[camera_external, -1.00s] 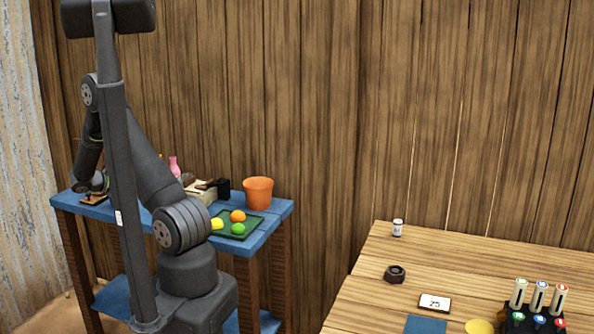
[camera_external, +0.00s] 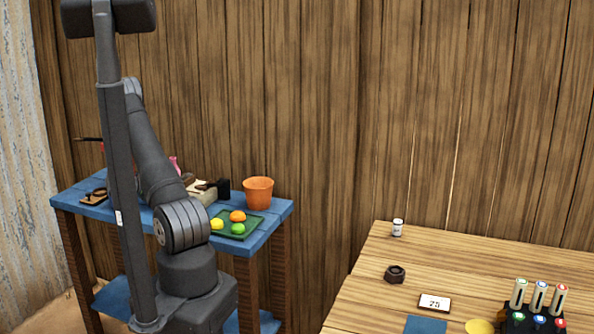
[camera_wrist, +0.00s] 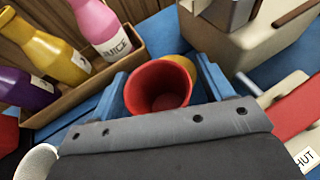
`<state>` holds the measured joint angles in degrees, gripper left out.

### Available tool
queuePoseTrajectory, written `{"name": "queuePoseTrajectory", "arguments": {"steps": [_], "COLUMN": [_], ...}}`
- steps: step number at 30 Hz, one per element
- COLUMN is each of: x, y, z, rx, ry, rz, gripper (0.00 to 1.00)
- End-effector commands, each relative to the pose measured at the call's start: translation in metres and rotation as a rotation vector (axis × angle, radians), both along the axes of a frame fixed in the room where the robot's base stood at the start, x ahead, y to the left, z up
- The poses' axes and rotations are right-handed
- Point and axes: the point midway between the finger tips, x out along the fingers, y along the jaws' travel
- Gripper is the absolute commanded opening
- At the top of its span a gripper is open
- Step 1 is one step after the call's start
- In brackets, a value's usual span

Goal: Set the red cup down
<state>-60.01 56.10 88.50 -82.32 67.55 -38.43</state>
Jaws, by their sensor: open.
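The red cup (camera_wrist: 148,105) is in the wrist view, its open mouth facing the camera. It lies between the two blue fingers of my open gripper (camera_wrist: 160,70), with a gap visible beside the left finger; whether it touches the right one I cannot tell. Its base and what is under it are hidden. A yellow-orange round thing (camera_wrist: 184,64) shows just behind its rim. In the external view my gripper is hidden behind my arm, and I cannot make out the cup for sure.
A wooden crate (camera_wrist: 70,98) with pink, yellow and purple bottles stands left of the cup. A beige box (camera_wrist: 255,45) is close at right. In the external view the blue table (camera_external: 270,232) holds an orange pot (camera_external: 258,193) and a green tray (camera_external: 246,226) with fruit.

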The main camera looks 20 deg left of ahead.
Motion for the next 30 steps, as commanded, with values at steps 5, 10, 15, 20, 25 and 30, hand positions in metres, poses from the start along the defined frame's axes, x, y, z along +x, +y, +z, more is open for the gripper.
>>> {"name": "queuePoseTrajectory", "arguments": {"steps": [5, 10, 15, 20, 25, 30], "x": [0.001, 0.001, 0.001, 0.001, 0.001, 0.001], "y": [0.0, 0.0, 0.0, 0.0, 0.0, 0.0], "z": [0.0, 0.0, 0.0, 0.0, 0.01, 0.039], "rx": [0.0, 0.0, 0.0, 0.001, 0.004, 0.004], "ry": [0.0, 0.0, 0.0, 0.0, -0.002, -0.003], "rz": [0.001, 0.001, 0.001, 0.001, -0.001, 0.0], "gripper": [0.73, 0.48, 0.22, 0.21, 0.21, 0.21]}}
